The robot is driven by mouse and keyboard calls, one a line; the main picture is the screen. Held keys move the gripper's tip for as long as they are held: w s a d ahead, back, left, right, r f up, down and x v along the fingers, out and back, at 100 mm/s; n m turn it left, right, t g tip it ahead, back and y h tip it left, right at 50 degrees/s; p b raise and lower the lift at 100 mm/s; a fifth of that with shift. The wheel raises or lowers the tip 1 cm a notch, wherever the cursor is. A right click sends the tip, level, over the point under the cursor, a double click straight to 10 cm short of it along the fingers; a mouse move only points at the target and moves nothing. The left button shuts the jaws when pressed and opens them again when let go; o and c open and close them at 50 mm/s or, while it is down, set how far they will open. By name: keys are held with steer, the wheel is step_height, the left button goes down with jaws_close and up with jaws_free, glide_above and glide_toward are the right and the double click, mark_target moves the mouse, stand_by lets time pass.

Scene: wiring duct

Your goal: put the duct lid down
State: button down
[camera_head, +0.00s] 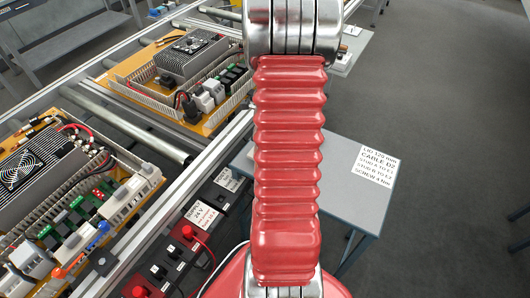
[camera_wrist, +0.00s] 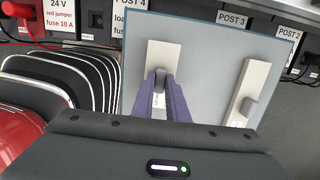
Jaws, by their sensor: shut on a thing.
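In the wrist view, my gripper (camera_wrist: 164,92) has its two purple fingers closed on the grey knob of a pale, flat duct lid (camera_wrist: 168,52). The lid is over the grey-blue top of a small table (camera_wrist: 205,50). I cannot tell whether it touches the top or is just above it. A second pale strip with a grey knob (camera_wrist: 248,92) is to the right, near the table's edge. In the head view, my red arm hides the gripper and the lid.
In the head view, the side table (camera_head: 345,205) carries a white label (camera_head: 376,160). Left of it are a row of dark post boxes with a red jumper cable (camera_head: 205,245) and wired panels with ducts (camera_head: 185,75) on a rail frame. Grey floor is free at right.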

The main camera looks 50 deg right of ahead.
steer(key=shift+f, duration=0.95)
steer(key=c, duration=1.7)
jaws_free()
steer(key=shift+c, duration=0.2)
step_height(320, 180, up, 12)
steer(key=s, duration=0.1)
steer(key=shift+s, duration=0.2)
steer(key=shift+d, duration=0.1)
